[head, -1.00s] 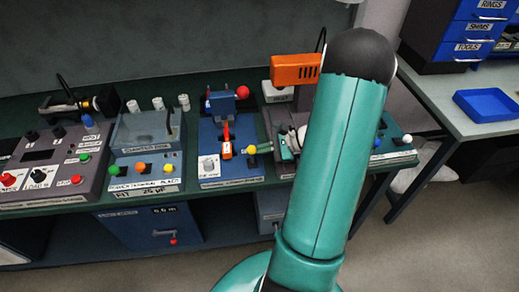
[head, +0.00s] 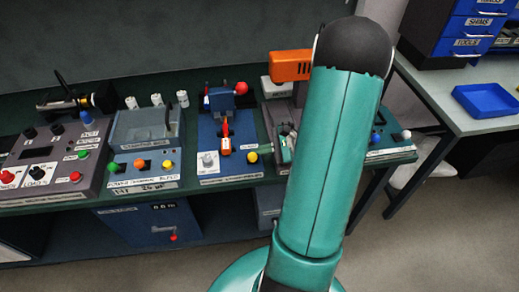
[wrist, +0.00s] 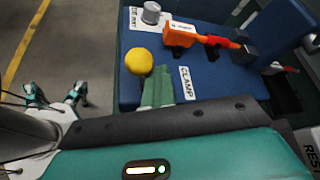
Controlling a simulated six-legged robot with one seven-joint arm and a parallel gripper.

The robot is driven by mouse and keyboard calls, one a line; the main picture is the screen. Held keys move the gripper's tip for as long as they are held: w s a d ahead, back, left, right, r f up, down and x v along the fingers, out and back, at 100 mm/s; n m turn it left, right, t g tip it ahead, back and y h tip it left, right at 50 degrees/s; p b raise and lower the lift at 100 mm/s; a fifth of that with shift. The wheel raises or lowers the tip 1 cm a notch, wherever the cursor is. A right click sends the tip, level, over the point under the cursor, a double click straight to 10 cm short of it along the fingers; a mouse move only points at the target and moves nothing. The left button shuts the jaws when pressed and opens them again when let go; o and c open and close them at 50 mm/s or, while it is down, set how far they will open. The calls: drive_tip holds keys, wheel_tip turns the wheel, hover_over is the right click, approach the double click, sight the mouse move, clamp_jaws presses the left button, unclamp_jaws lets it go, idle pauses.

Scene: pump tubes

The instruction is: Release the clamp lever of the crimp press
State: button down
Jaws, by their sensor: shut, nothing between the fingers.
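The blue crimp press (head: 232,165) stands on the bench, left of my arm in the head view. Its clamp lever's yellow ball knob (head: 252,157) is low at the press's front right corner. In the wrist view, the knob (wrist: 139,61) sits just beyond my fingertips, beside the CLAMP label (wrist: 187,83) on the blue base. My gripper (wrist: 158,85) is shut and empty, its green fingers close to the knob. Whether they touch it, I cannot tell. The lever's shaft is hidden in the wrist view.
An orange-tagged red part (wrist: 181,34) and a grey knob (wrist: 151,12) stand on the press near my fingers. A capacitor unit (head: 142,165) stands to the left. An orange device (head: 290,66) is behind my arm. Floor is open before the bench.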

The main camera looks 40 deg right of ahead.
drive_tip(key=shift+s+a+f, duration=0.1)
drive_tip(key=shift+s+a, duration=0.1)
drive_tip(key=shift+s, duration=0.15)
idle(0.3)
